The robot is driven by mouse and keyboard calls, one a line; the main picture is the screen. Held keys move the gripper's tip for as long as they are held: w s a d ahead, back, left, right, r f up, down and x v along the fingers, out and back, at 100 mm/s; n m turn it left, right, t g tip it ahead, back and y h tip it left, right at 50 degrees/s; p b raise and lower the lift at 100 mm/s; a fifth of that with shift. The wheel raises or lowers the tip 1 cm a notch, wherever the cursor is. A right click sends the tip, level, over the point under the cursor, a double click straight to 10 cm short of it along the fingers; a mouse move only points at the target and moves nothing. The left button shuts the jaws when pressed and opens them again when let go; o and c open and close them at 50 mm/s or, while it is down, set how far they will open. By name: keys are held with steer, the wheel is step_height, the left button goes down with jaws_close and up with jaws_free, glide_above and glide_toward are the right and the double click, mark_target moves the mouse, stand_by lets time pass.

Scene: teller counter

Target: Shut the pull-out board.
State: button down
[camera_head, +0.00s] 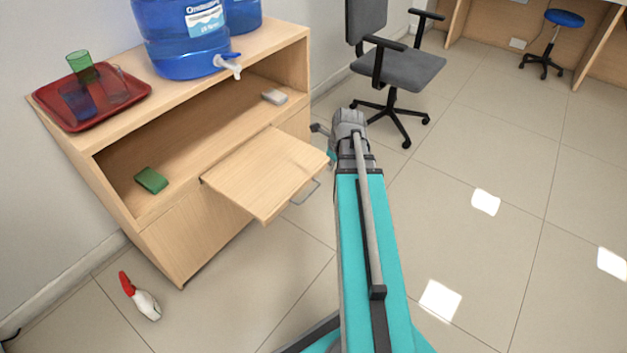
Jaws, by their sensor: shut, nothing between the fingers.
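The pull-out board (265,172) is a flat light-wood panel. It sticks well out from the front of the wooden cabinet (190,243), below the open shelf. A thin grey metal handle (306,194) sits on its front edge. The board's top is bare. My teal and grey arm rises from the bottom to the right of the board, with a visible gap between the arm and the handle in the picture. My gripper cannot be made out; the arm seems to hide it.
A red tray (140,91) with cups and blue water bottles (185,35) stand on the cabinet top. A green block (151,180) and a pale block (274,96) lie on the shelf. A spray bottle (145,303) lies on the floor. An office chair (400,70) stands behind; floor at right is clear.

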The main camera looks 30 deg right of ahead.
mark_target(314, 177)
steer(key=shift+f, duration=0.15)
steer(key=shift+w+a+f+b, duration=0.35)
steer(key=shift+w+f+b, duration=0.65)
steer(key=shift+f+b, duration=0.6)
steer(key=shift+w+a+f+b, duration=0.4)
steer(key=shift+w+f+b, duration=0.65)
steer(key=shift+f+b, duration=0.55)
steer(key=shift+w+a+f+b, duration=0.35)
steer(key=shift+w+f+b, duration=0.65)
steer(key=shift+f+b, duration=0.6)
steer(key=shift+r, duration=0.1)
steer(key=shift+w+d, duration=0.1)
